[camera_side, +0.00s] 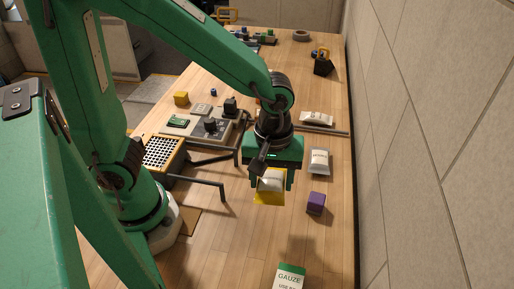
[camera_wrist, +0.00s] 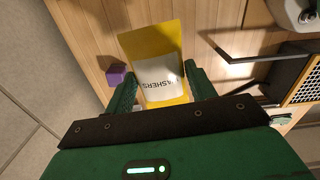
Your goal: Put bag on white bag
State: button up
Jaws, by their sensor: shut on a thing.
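My gripper (camera_side: 270,182) is shut on a yellow bag (camera_side: 269,198) with a white label, above the wooden table. In the wrist view, the yellow bag (camera_wrist: 150,43) sits between the two green fingers of my gripper (camera_wrist: 165,88), and its label reads "WASHERS" upside down. A white bag (camera_side: 319,161) with dark print lies flat on the table, to the right of and a little beyond my gripper. A second white bag (camera_side: 317,118) lies farther back. The white bags do not show clearly in the wrist view.
A purple cube (camera_side: 316,203) stands right of my gripper, also in the wrist view (camera_wrist: 116,75). A green-and-white gauze pack (camera_side: 289,277) is at the front. Black bent hooks (camera_side: 208,182) stick out at the left. A wall runs along the right edge.

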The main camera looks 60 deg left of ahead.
jog(key=w+a+r+n, duration=0.1)
jog(key=w+a+n, duration=0.1)
jog(key=w, duration=0.6)
jog(key=w+a+r+n, duration=0.1)
jog(key=w+r+n, duration=0.1)
jog(key=w, duration=0.6)
jog(key=n, duration=0.4)
send_over(308, 113)
notch_tip(308, 113, down, 7)
jog(key=shift+a+r, duration=0.1)
jog(key=shift+f, duration=2.05)
jog(key=shift+f, duration=0.15)
jog(key=o, duration=1)
jog(key=shift+o, duration=0.2)
